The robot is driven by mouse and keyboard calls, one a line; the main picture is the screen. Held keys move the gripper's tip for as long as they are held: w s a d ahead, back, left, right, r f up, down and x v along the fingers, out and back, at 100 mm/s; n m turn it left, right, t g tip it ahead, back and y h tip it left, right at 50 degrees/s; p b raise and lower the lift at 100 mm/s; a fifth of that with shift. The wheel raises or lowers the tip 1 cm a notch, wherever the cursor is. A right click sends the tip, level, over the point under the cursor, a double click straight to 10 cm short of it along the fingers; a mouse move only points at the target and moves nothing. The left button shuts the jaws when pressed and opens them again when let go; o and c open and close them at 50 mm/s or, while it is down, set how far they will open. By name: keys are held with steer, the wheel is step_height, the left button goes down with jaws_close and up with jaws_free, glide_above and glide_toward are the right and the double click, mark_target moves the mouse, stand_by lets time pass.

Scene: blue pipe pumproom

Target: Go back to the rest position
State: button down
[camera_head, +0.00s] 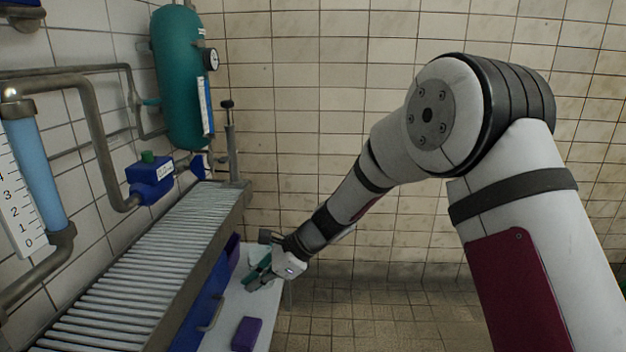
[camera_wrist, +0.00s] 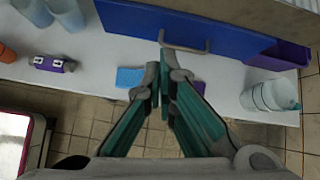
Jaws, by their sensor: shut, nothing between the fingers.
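My gripper (camera_head: 260,277) hangs over the white shelf below the slatted rack in the head view, at the end of my arm. In the wrist view my gripper (camera_wrist: 165,88) shows its two teal fingers with their tips close together and nothing between them. Beyond the tips is the blue drawer front (camera_wrist: 135,20) with a grey handle (camera_wrist: 186,48). The fingers appear above the shelf and hide part of it. I cannot tell the exact gap between the fingertips and the handle.
The white shelf (camera_wrist: 95,60) holds a light blue block (camera_wrist: 129,77), a purple device (camera_wrist: 53,64) and a white container (camera_wrist: 270,96). A purple block (camera_head: 246,334) lies near the shelf's front. The slatted rack (camera_head: 150,262) stands left; tiled floor (camera_head: 380,315) is open to the right.

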steer(key=s+d+r+n+h, duration=0.3)
steer(key=s+d+r+n, duration=0.6)
steer(key=s+d+r, duration=0.7)
steer(key=s+d+n+h, duration=0.65)
steer(key=s+d, duration=1.15)
steer(key=s, duration=0.4)
step_height(320, 180, up, 23)
steer(key=t+p, duration=0.4)
steer(key=p, duration=1.6)
steer(key=shift+s+d+p, duration=0.2)
steer(key=shift+s+p, duration=0.1)
steer(key=shift+p, duration=0.1)
steer(key=shift+a+f+n+y, duration=0.1)
steer(key=shift+n+y, duration=0.15)
